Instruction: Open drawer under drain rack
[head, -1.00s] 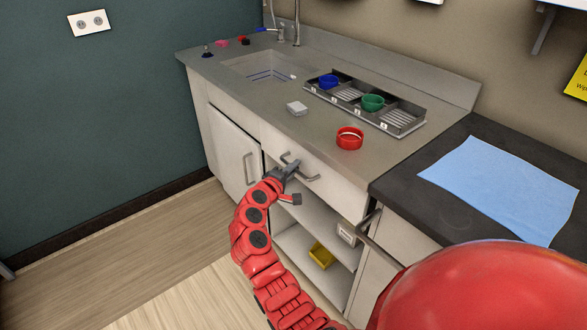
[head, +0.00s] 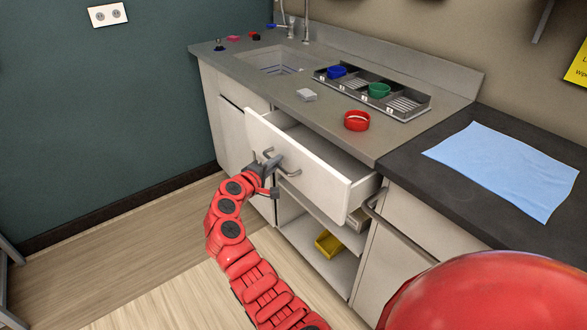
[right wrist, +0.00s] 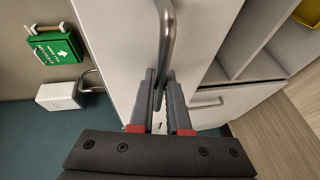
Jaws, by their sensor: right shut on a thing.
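The drawer (head: 322,178) under the counter is pulled out, with its white front tilted in the picture and part of its inside showing. The drain rack (head: 420,113) is a dark grey tray with slatted compartments on the counter above it. My right gripper (head: 270,169) is shut on the drawer's grey bar handle (head: 291,171), near its left end. In the right wrist view the fingers (right wrist: 160,85) close around the metal handle (right wrist: 166,35). The drawer's floor is mostly hidden by its front. My left gripper is not in view.
A blue bowl (head: 337,72) and a green bowl (head: 379,90) sit in the rack. A red ring-shaped item (head: 357,121) and a small white block (head: 306,95) lie on the counter. Below is an open shelf with a yellow bin (head: 328,244). The floor at left is clear.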

